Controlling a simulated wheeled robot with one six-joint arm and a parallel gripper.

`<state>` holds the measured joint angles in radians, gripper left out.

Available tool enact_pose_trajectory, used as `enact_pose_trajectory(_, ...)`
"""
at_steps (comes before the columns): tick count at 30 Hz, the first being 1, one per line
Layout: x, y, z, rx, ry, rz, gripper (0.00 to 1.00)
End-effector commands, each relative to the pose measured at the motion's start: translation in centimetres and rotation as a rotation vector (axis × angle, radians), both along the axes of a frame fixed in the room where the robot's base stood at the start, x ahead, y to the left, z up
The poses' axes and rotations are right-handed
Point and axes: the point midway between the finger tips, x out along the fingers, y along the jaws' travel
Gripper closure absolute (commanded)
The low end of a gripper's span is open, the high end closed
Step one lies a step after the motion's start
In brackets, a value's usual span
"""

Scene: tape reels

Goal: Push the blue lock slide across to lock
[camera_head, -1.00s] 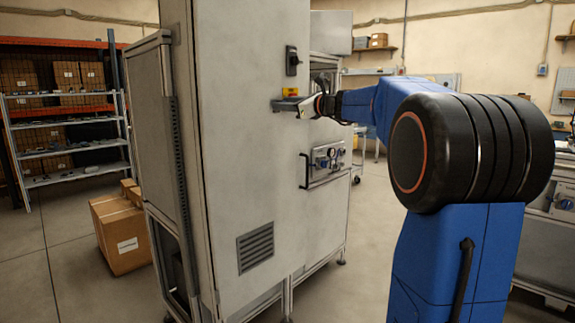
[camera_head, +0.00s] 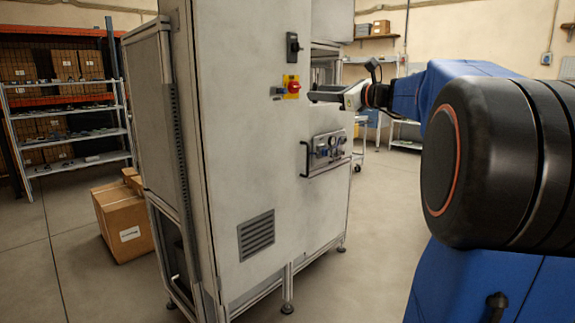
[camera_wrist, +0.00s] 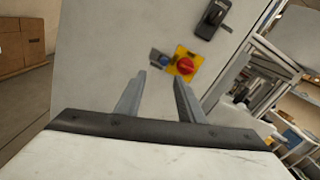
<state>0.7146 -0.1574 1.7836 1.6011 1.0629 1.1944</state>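The blue lock slide (camera_wrist: 158,58) is small and sits at the left edge of a yellow plate (camera_wrist: 188,54) with a red knob (camera_wrist: 185,65), on the cabinet front. In the head view the yellow plate (camera_head: 289,79) and red knob (camera_head: 293,87) are in plain sight; the slide is too small there to judge its position. My gripper (camera_wrist: 158,80) has its two fingers apart with nothing between them. In the head view my gripper (camera_head: 314,97) is to the right of the red knob, seemingly clear of the cabinet front.
The tall grey cabinet (camera_head: 240,165) has a black handle (camera_head: 292,46) above the plate and a gauge panel with a bar handle (camera_head: 327,152) lower right. Cardboard boxes (camera_head: 124,222) stand on the floor at left, before a shelf rack (camera_head: 75,130). Floor in front is open.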

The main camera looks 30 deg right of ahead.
Motion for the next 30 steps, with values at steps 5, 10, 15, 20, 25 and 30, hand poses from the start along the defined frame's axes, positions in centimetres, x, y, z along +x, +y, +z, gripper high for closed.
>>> enact_pose_trajectory(5,-2.1,-0.8,0.1,-0.001,-0.001,-0.003,0.65)
enact_pose_trajectory(10,-2.3,0.8,-1.1,-0.05,0.017,0.019,0.65)
enact_pose_trajectory(15,-2.7,2.5,-2.3,-0.11,0.036,0.039,0.65)
enact_pose_trajectory(20,-3.1,4.5,-4.0,-0.183,0.059,0.066,0.65)
enact_pose_trajectory(25,-3.8,6.5,-5.7,-0.264,0.08,0.099,0.65)
enact_pose_trajectory(30,-4.6,8.5,-7.4,-0.345,0.1,0.134,0.65)
